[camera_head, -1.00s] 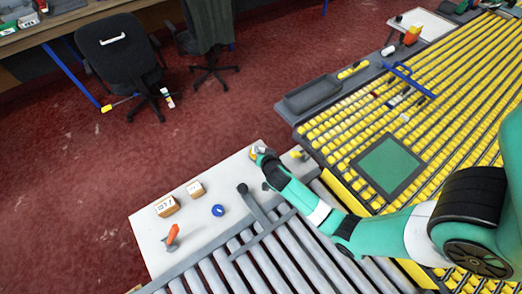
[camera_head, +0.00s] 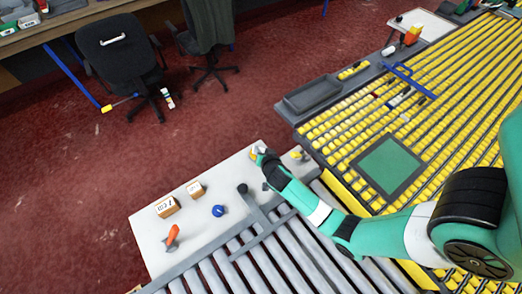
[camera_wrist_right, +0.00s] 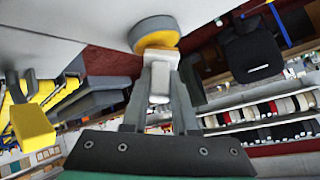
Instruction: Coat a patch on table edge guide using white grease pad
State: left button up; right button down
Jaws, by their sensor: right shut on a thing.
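My right gripper (camera_head: 259,154) is over the far corner of the white table (camera_head: 190,237). In the right wrist view my right gripper (camera_wrist_right: 159,105) is shut on the white handle of a round pad (camera_wrist_right: 155,35). A grey guide bar (camera_head: 259,211) with a black knob runs from the table edge over the rollers. I cannot tell whether this is the table edge guide. My left gripper is out of view.
Two small boxes (camera_head: 166,207), a blue ring (camera_head: 218,211) and an orange-handled tool (camera_head: 172,236) lie on the white table. A yellow-topped fitting (camera_head: 298,154) stands right of my gripper. Grey rollers (camera_head: 268,250) and a yellow roller bed (camera_head: 440,120) flank my arm.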

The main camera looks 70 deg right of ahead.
aim_at(261, 148)
jog(key=shift+r+p, duration=2.95)
jog(key=shift+r, duration=0.55)
jog(key=shift+f, duration=0.1)
